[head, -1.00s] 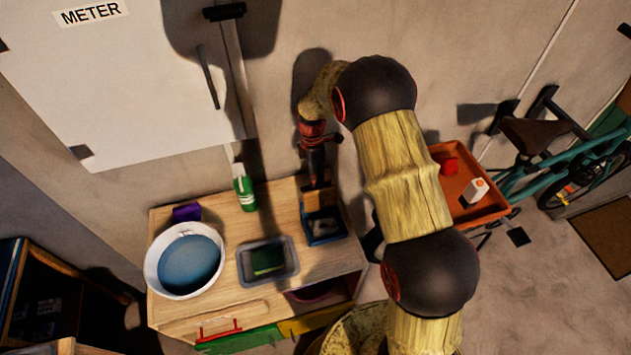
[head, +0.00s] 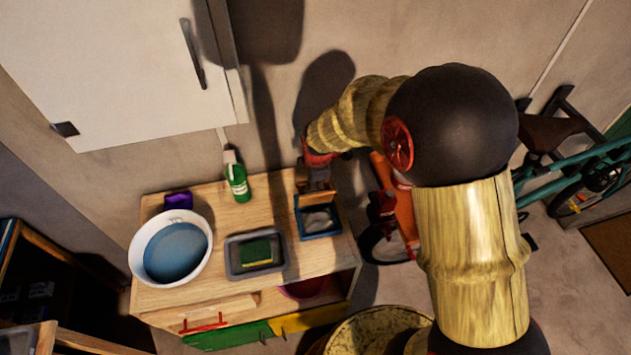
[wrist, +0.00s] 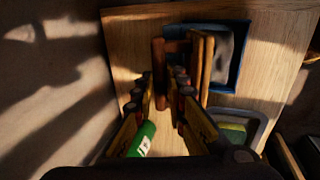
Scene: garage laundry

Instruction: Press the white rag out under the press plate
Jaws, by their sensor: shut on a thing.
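The white rag (head: 318,219) lies grey in shadow inside the blue press tray (head: 322,236) on the wooden bench. In the wrist view the rag (wrist: 224,50) shows open to view in the blue tray. The wooden press plate (wrist: 203,62) stands raised at the tray's edge, beside the rag and not over it. Its reddish-brown handle (wrist: 174,47) is between my fingertips. My gripper (wrist: 166,80) is shut on this handle; the exact contact is dark. In the head view my gripper (head: 314,176) is at the tray's back side.
A grey tub (head: 279,262) with a green-and-yellow sponge (head: 257,252) stands left of the press. A white basin of blue water (head: 133,252), a green bottle (head: 238,184) and a purple box (head: 178,201) stand farther left. The wall is close behind.

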